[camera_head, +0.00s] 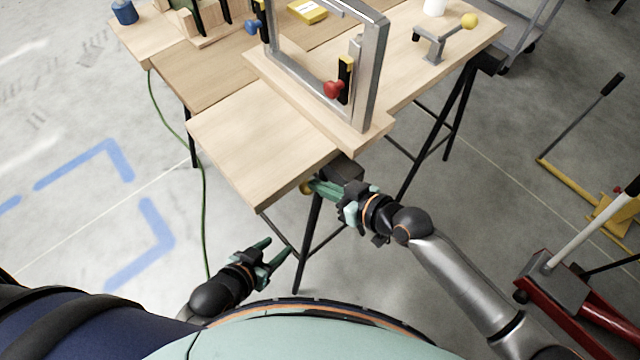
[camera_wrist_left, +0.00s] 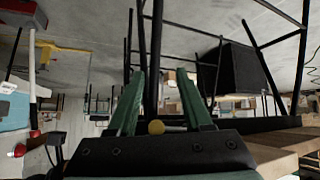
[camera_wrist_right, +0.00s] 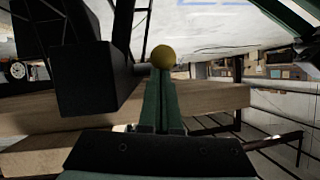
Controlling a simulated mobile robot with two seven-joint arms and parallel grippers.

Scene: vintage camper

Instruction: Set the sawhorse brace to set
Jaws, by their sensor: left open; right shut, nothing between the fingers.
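The sawhorse (camera_head: 311,230) has black legs and stands under the wooden worktop's near corner. A yellow ball knob (camera_head: 305,188) shows just below the worktop edge; I take it to be the brace's handle. My right gripper (camera_head: 316,186) is shut and empty, its tips at or very near the knob. In the right wrist view the knob (camera_wrist_right: 163,57) sits right at the closed fingertips (camera_wrist_right: 161,75); I cannot tell whether they touch. My left gripper (camera_head: 276,248) is open and empty, lower and left of the knob. The brace's linkage is mostly hidden.
The worktop (camera_head: 260,155) carries a grey metal frame (camera_head: 368,75) with red and blue knobs, and a small lever with a yellow ball (camera_head: 468,21). A green cable (camera_head: 203,210) runs along the floor. A red jack (camera_head: 560,300) stands at right. Floor at left is clear.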

